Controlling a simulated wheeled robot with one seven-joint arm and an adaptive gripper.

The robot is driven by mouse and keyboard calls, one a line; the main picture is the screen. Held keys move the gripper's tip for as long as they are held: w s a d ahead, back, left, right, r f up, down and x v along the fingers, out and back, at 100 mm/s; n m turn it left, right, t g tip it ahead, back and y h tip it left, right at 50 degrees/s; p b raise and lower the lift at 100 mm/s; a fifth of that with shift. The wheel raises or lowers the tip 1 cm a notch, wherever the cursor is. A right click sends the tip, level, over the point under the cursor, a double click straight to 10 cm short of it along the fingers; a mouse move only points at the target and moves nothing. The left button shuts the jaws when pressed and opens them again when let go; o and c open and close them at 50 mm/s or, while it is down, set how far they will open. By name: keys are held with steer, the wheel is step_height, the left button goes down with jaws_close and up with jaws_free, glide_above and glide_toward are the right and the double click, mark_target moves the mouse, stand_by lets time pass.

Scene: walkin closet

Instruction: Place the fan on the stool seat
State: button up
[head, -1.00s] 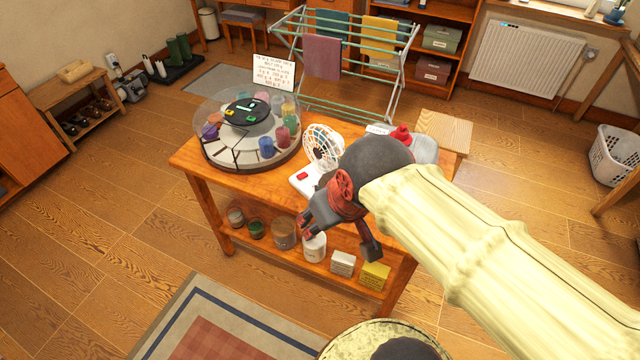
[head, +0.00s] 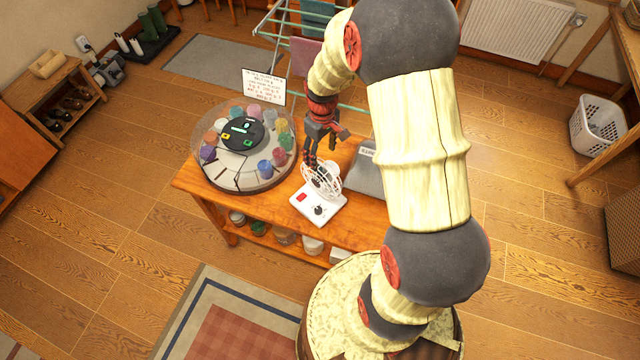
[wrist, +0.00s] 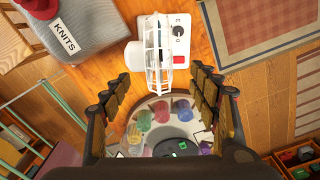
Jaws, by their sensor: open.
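The white fan (head: 318,205) stands on the wooden table (head: 358,238), with a round cage and a flat base carrying a red button and a dark knob. My gripper (head: 324,148) is above the fan's cage, pointing down, open and empty. In the wrist view the fan (wrist: 157,52) lies ahead of and between the spread fingers of my gripper (wrist: 162,84); contact cannot be told. A slatted wooden surface, probably the stool seat (wrist: 12,45), shows at the upper left of the wrist view. My arm hides that area in the head view.
A round domed carousel of coloured jars (head: 243,150) with a sign card (head: 263,86) stands left of the fan. A drying rack (head: 275,22) stands behind the table.

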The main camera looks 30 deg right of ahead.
mark_target(321, 164)
step_height(321, 164, down, 3)
steer(key=shift+d+r, duration=0.15)
steer(key=f, duration=0.3)
steer(key=f+p, duration=0.1)
steer(key=f, duration=0.1)
steer(key=shift+w+f, duration=0.25)
steer(key=shift+f, duration=0.05)
steer(key=shift+c, duration=1.2)
jaws_close()
steer(key=shift+w+r, duration=0.1)
